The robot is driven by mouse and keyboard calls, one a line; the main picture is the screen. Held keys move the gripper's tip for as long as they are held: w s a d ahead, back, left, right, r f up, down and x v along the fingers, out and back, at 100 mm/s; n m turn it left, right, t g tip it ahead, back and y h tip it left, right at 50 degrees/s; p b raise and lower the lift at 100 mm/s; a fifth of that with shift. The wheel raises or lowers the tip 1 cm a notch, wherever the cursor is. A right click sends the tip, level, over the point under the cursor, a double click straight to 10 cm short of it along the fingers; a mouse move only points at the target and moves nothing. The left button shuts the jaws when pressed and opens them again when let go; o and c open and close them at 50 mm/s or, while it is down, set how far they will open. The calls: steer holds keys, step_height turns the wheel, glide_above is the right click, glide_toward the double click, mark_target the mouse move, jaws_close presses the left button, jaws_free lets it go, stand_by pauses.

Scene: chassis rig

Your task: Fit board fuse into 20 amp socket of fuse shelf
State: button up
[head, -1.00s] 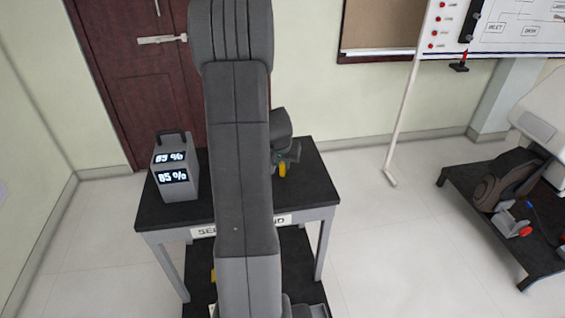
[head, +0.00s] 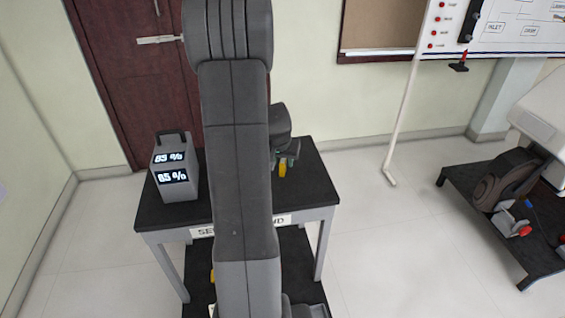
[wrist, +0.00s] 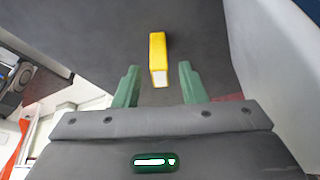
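A yellow block with a pale end, which looks like the board fuse (wrist: 157,54), is on the dark stand top ahead of my gripper. In the head view the fuse (head: 282,171) shows as a small yellow piece just below my gripper (head: 287,157), near the right part of the stand. In the wrist view my gripper (wrist: 158,72) has its two green fingers wide apart. The fuse's near end lies about between the fingertips, with a gap on each side, and nothing is held. I cannot make out the fuse shelf or its 20 amp socket.
A grey box with two lit percent displays (head: 173,175) stands on the left of the black-topped stand (head: 318,185). My arm hides the stand's middle. A low dark platform (head: 465,190) with equipment is at the right. Open floor (head: 375,240) lies between.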

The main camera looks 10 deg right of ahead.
mark_target(282, 162)
steer(key=v, duration=0.9)
steer(key=shift+s+r, duration=0.15)
steer(key=shift+r, duration=0.1)
steer(key=shift+o, duration=0.5)
steer(key=shift+s+a+r, duration=0.1)
steer(key=shift+r, duration=0.1)
steer(key=w+d+r+g+y+p, duration=0.1)
steer(key=w+g+y+p, duration=0.1)
steer(key=w+g, duration=0.2)
steer(key=f, duration=0.4)
steer(key=f+p, duration=0.1)
steer(key=f, duration=0.3)
steer(key=shift+d+f, duration=0.1)
steer(key=shift+d, duration=0.15)
steer(key=shift+d+f+p, duration=0.1)
steer(key=shift+f+p, duration=0.5)
steer(key=shift+f, duration=2)
jaws_close()
